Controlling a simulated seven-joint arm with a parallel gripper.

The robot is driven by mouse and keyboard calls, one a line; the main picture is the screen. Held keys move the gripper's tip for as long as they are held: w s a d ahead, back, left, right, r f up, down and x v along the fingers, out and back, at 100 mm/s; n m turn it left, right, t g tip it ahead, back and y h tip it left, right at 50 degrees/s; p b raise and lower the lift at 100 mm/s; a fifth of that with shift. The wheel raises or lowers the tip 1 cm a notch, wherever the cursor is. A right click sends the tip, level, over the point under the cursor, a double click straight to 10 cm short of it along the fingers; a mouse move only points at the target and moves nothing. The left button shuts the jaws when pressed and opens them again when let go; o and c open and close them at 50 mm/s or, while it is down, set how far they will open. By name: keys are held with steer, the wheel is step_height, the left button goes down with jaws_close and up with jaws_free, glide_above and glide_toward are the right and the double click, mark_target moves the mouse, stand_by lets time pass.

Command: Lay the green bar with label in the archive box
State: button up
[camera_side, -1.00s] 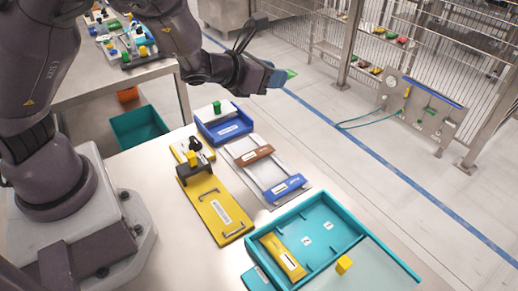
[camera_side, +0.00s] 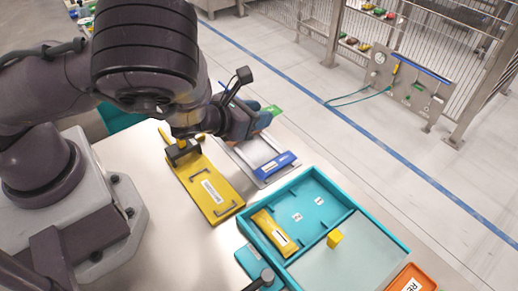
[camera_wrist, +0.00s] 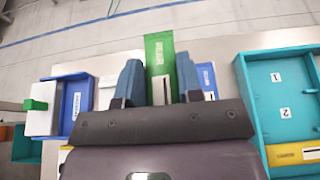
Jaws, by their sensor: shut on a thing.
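My gripper (camera_side: 262,116) is shut on the green bar with label (camera_wrist: 160,52). The bar sticks out beyond my two blue fingers in the wrist view, with its white label partly showing between them. In the side view only the green end of the bar (camera_side: 275,110) shows past the fingers. The teal box (camera_side: 388,230), which appears to be the archive box, lies nearer the camera, to the right of my gripper. It also shows at the right of the wrist view (camera_wrist: 246,97). It has compartments marked 1 and 2, and a yellow bar (camera_side: 268,228) lies in its left compartment.
A white rack with a blue bar (camera_side: 275,166) lies below my gripper. A yellow plate with handles (camera_side: 209,187) lies left of it. An orange tray (camera_side: 404,285) is at the front right.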

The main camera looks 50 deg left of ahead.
mark_target(257, 154)
step_height(257, 154, down, 10)
steer(key=shift+r, duration=0.25)
steer(key=shift+f, duration=0.15)
steer(key=o, duration=0.9)
